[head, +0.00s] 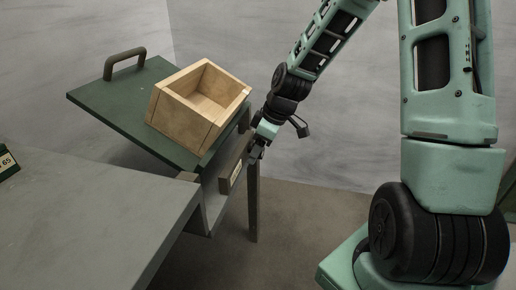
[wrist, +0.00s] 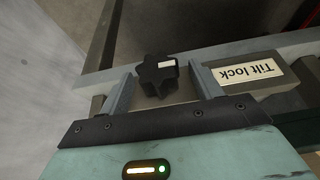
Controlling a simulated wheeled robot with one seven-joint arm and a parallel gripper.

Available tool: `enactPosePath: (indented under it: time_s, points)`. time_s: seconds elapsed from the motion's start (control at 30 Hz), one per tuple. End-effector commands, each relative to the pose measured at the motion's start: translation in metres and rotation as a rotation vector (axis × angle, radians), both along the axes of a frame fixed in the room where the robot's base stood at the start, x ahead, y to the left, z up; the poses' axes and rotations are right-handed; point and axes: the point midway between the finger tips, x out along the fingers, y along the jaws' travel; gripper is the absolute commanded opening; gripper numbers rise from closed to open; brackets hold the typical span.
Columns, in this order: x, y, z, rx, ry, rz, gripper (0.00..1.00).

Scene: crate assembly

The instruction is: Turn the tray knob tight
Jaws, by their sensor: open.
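The tray knob (wrist: 153,78) is a black lobed knob with a white mark, in the middle of the wrist view beside a "Tilt lock" label (wrist: 250,73). My gripper (wrist: 162,82) is open, with one finger on each side of the knob and a visible gap on both sides. In the head view my gripper (head: 255,152) is at the right side of the tilting stand, and the knob is hidden there. The green tray (head: 110,98) is tilted, with a handle (head: 125,57) at its raised edge.
An open wooden crate (head: 175,108) rests on the tilted tray. A grey table (head: 90,215) fills the lower left, with a dark labelled block (head: 6,162) at its edge. The label plate (head: 234,172) is below the tray. The floor right of the stand is clear.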

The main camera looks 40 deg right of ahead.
Motion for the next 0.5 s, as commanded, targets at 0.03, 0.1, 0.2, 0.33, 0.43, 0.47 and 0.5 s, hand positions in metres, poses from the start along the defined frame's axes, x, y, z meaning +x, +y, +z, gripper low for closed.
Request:
enactPosePath:
  time_s: [0.03,0.1,0.2,0.33,0.43,0.47,0.5]
  points:
    - [0.0,-0.0001,0.0002,0.0,0.0,0.0,0.64]
    - [0.0,-0.0001,0.0002,0.0,0.0,0.0,0.47]
    - [0.0,-0.0001,0.0003,0.0,0.0,0.0,0.2]
    - [-0.0001,-0.0001,0.0004,0.001,0.001,0.0,0.2]
    - [0.0,-0.0003,0.0012,0.006,0.005,-0.001,0.2]
    - [0.0,-0.0004,0.0016,0.011,0.008,-0.001,0.2]
    - [0.0001,-0.0006,0.0023,0.017,0.013,-0.001,0.2]
